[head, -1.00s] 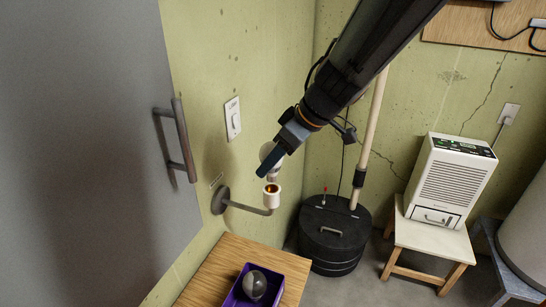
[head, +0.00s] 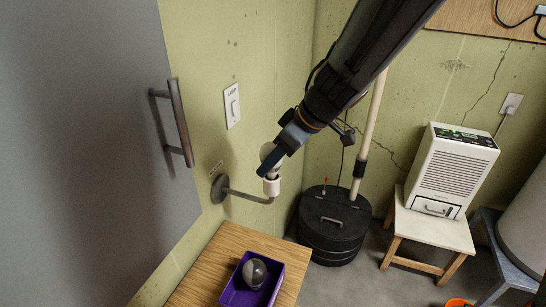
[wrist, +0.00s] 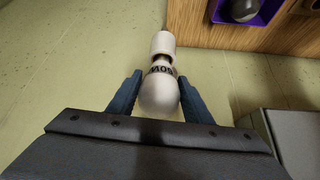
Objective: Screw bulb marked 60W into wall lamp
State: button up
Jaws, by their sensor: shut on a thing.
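My gripper (head: 266,168) is shut on a white bulb (head: 266,151), with one finger on each side of the glass. The wall lamp (head: 218,189) has a bent arm ending in a white upright socket (head: 271,187). The bulb is in line over the socket, its base at the socket's mouth. The wrist view shows the socket (wrist: 163,42) just beyond the neck. I cannot tell whether the threads have engaged.
A purple tray (head: 229,296) holding a grey bulb (head: 254,272) stands on a wooden table (head: 232,240) below the lamp. A grey door with a handle (head: 178,124) is at left. A black bin (head: 333,225) stands behind, and a dehumidifier (head: 449,175) sits on a stool at right.

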jog(key=shift+f, duration=0.35)
jog(key=shift+s+m+t+p, duration=0.1)
jog(key=shift+m+t+p, duration=0.2)
jog(key=shift+m+p, duration=0.35)
jog(key=shift+a+m+t+h+p, duration=0.1)
jog(key=shift+m+t+h+p, duration=0.2)
jog(key=shift+m+h+p, duration=0.2)
jog(key=shift+m+t, duration=0.3)
jog(key=shift+m, duration=0.25)
jog(key=shift+a+m+t+h, duration=0.1)
jog(key=shift+m+t+h, duration=0.3)
jog(key=shift+m, duration=0.5)
jog(key=shift+m+h, duration=0.5)
jog(key=shift+m, duration=0.4)
